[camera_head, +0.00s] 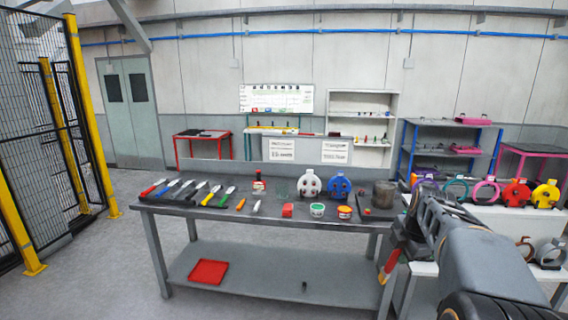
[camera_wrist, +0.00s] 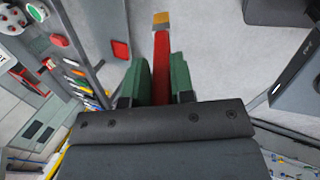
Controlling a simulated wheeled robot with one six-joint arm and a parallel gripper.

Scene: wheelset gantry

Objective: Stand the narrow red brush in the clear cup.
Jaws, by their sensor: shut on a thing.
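My gripper (camera_head: 402,243) is at the right of the grey workbench, in front of its right end. In the wrist view, its green fingers (camera_wrist: 161,85) are shut on the narrow red brush (camera_wrist: 161,62). The brush sticks out past the fingertips and ends in a yellowish tip. In the head view the brush (camera_head: 389,264) hangs tilted, tip downward, below the bench top level.
The workbench (camera_head: 220,210) carries a row of scrapers, brushes, small tubs, white and blue round parts and a dark cylinder (camera_head: 383,194). A red tray (camera_head: 208,272) lies on its lower shelf. A white table (camera_head: 480,222) with coloured rings stands at right.

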